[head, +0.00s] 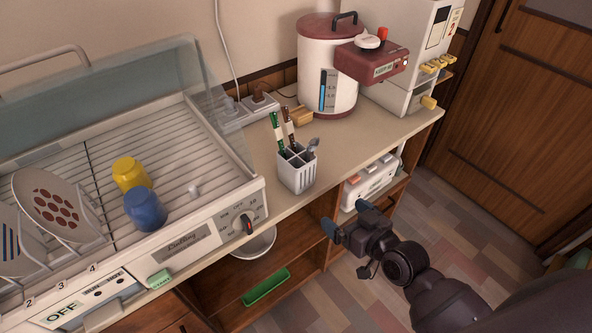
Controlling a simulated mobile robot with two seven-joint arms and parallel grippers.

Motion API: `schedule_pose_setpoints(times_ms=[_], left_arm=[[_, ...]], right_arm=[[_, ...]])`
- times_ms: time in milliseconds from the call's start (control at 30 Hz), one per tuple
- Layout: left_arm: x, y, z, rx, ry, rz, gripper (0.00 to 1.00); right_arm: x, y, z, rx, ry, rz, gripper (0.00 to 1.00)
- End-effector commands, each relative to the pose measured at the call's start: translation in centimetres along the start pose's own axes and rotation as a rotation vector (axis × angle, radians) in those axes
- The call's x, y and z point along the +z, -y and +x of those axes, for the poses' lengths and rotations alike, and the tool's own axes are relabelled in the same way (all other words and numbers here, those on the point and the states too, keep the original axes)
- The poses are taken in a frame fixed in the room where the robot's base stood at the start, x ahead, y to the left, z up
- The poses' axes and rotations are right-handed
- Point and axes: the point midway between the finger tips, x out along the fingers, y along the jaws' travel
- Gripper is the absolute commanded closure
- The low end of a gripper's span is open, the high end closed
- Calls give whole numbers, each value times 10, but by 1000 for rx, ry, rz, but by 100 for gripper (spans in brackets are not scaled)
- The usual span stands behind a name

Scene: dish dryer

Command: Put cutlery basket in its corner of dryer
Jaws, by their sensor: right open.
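The white cutlery basket (297,175) stands upright on the counter (330,150), just right of the dish dryer (218,236) and apart from it. It holds several pieces of cutlery, with green and brown patterned handles and a grey one. The dryer's clear cover is raised. Its wire rack is bare at the right end apart from a small white peg (194,190). My right gripper (347,217) is open and empty in front of the counter, to the lower right of the basket. My left gripper is not in view.
A yellow cup (130,173), a blue cup (145,210) and plates (58,206) sit in the rack. A red-lidded water boiler (326,75) and a white machine (408,65) stand at the back right. Counter around the basket is mostly clear. Open shelves (285,262) lie below.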

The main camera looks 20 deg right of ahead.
Motion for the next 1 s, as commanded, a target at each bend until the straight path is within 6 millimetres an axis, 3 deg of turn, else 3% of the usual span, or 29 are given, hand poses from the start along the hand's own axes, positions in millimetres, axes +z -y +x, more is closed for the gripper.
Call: schedule_pose_setpoints(times_ms=[100,300,700,1000], left_arm=[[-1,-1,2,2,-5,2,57],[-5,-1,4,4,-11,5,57],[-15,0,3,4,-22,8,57],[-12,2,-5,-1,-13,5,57]], right_arm=[[-20,6,14,-68,-71,9,3],[-47,11,22,-134,-174,17,3],[-60,10,21,-109,-257,-106,3],[-72,16,58,-108,-260,-113,3]])
